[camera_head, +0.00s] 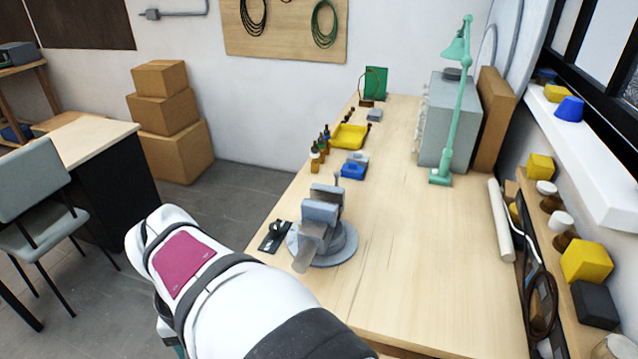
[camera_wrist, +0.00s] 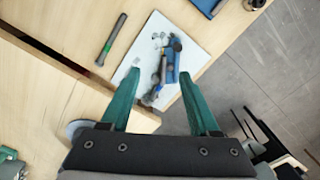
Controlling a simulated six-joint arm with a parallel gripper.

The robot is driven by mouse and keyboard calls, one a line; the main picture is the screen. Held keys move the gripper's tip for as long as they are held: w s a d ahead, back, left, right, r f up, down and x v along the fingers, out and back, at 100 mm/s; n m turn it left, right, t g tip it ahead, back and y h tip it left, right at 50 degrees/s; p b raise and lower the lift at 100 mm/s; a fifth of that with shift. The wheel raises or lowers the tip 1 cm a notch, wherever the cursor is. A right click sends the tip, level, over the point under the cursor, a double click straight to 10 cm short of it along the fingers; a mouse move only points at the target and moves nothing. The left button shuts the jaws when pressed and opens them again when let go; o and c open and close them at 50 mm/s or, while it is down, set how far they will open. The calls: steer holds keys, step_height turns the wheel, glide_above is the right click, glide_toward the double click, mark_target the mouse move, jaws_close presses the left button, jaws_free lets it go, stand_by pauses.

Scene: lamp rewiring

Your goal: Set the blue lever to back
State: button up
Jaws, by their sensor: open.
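In the wrist view, a blue part (camera_wrist: 173,62) lies on a white sheet or plate (camera_wrist: 143,52), beside dark, elongated pieces (camera_wrist: 158,80). It may be the blue lever, but it is too small and blurred to tell its shape or which way it is set. My gripper (camera_wrist: 159,76) is open, with its two green fingers apart. In the picture, the fingers flank the lower part of the plate, and I see nothing held between them.
A dark tool with a green band (camera_wrist: 111,40) lies left of the plate. In the head view, a grey vise (camera_head: 322,215) stands on the bench, with a blue bin (camera_head: 353,171) and a yellow tray (camera_head: 349,136) behind it. The bench's middle (camera_head: 410,235) is clear.

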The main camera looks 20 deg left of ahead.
steer(key=shift+n, duration=0.7)
steer(key=a+f, duration=0.1)
steer(key=f, duration=0.4)
steer(key=s+a+f, duration=0.1)
steer(key=f, duration=0.5)
steer(key=s+a+f, duration=0.1)
steer(key=f, duration=0.4)
steer(key=shift+s+a+f, duration=0.2)
steer(key=shift+a+f, duration=0.2)
jaws_close()
